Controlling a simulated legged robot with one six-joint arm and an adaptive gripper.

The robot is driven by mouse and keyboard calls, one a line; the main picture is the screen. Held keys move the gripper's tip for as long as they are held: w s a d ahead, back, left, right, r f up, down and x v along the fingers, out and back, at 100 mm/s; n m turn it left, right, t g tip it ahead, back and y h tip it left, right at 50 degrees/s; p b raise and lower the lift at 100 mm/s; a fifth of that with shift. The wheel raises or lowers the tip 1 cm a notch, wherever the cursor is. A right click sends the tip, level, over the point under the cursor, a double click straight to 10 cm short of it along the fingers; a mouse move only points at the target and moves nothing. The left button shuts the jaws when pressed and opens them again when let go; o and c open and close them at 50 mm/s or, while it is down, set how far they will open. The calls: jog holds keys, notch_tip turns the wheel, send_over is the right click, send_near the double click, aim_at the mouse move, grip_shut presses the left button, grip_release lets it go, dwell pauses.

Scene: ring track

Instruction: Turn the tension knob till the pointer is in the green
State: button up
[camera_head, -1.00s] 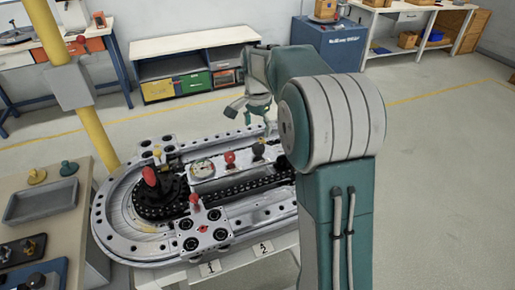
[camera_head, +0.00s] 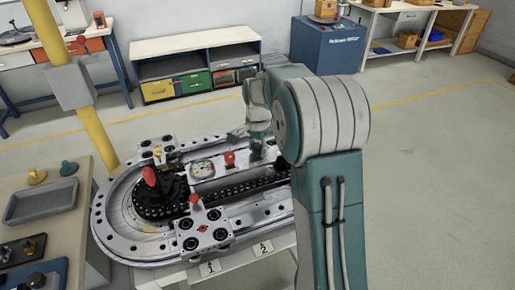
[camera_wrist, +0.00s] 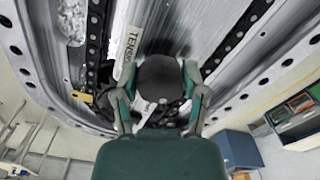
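The dark round tension knob (camera_wrist: 160,78) is in the wrist view, beside a white label (camera_wrist: 131,45) reading "TENSI…". My gripper (camera_wrist: 158,70) is around it, one finger on each side. A small gap shows at the left finger; the right finger is very close to the knob, and contact is unclear. In the head view my gripper (camera_head: 260,150) hides the knob at the right of the track's middle panel. The round dial (camera_head: 203,168) sits left of it on that panel; its pointer is too small to read.
A red knob (camera_head: 229,158) stands between the dial and my gripper. A red-topped lever (camera_head: 150,177) and another red knob (camera_head: 194,198) are on the ring track (camera_head: 120,235). A bench with a grey tray (camera_head: 42,203) is at the left; floor at the right is clear.

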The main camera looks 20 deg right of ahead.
jog(key=shift+n, duration=0.4)
jog(key=n, duration=0.2)
jog(key=shift+n, duration=0.4)
jog(key=n, duration=0.3)
jog(key=shift+n, duration=0.3)
jog(key=n, duration=0.6)
jog(key=shift+d+f+n, duration=0.1)
jog(key=shift+n, duration=0.3)
jog(key=o, duration=1.2)
jog(key=shift+c, duration=0.2)
